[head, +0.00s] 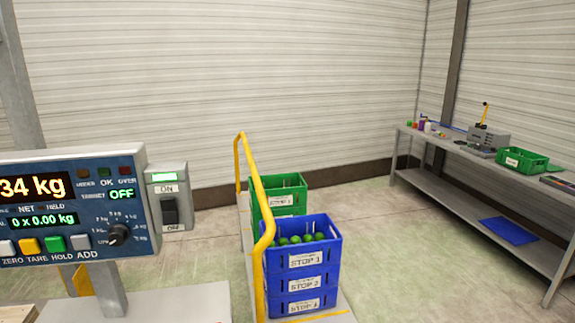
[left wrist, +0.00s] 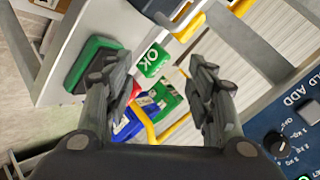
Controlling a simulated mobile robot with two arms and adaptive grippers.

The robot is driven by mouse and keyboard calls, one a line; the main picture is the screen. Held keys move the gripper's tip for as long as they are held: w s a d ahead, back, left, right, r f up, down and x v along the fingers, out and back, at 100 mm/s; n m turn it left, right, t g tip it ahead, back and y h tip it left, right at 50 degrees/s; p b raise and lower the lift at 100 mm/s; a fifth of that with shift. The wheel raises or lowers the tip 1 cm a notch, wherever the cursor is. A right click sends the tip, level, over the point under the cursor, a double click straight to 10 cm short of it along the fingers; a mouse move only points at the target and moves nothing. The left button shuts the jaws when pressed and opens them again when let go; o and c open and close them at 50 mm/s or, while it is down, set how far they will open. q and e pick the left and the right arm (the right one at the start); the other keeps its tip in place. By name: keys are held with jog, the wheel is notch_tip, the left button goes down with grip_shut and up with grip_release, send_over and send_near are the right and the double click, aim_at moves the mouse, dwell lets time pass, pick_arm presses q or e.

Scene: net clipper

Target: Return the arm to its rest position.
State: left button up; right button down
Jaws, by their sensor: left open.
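My left gripper (left wrist: 158,95) shows in the left wrist view, open, with nothing between its fingers. Past its fingertips are a green tag marked OK (left wrist: 152,60) and, farther off, green and blue crates. A blue scale panel (left wrist: 290,140) is at the right of that view. Neither arm shows in the head view, and my right gripper is in neither view.
In the head view the scale display (head: 70,205) stands at the left, beside an ON/OFF switch box (head: 168,195). A yellow rail (head: 262,240) runs by stacked blue crates (head: 303,268) and green crates (head: 278,200). A grey bench (head: 470,158) stands at right.

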pick_arm(q)
jog(key=s+d+f+n+g+h, duration=0.25)
jog(key=s+d+f, duration=0.3)
jog(key=s, duration=0.35)
jog(key=s+d+f+n+g+h, duration=0.1)
jog(key=s+d+f+n+g, duration=0.25)
jog(key=s+d+f, duration=0.35)
notch_tip(320, 180, down, 26)
jog(key=s+a+f+g+b, duration=0.1)
jog(key=s+a+g, duration=0.1)
jog(key=s, duration=0.1)
jog(key=s+a+f+g+b, duration=0.1)
jog(key=s+a+f, duration=0.2)
jog(key=s+f, duration=1.3)
jog(key=shift+s+f+m, duration=0.25)
jog(key=shift+f+m, duration=0.05)
jog(key=shift+f, duration=0.3)
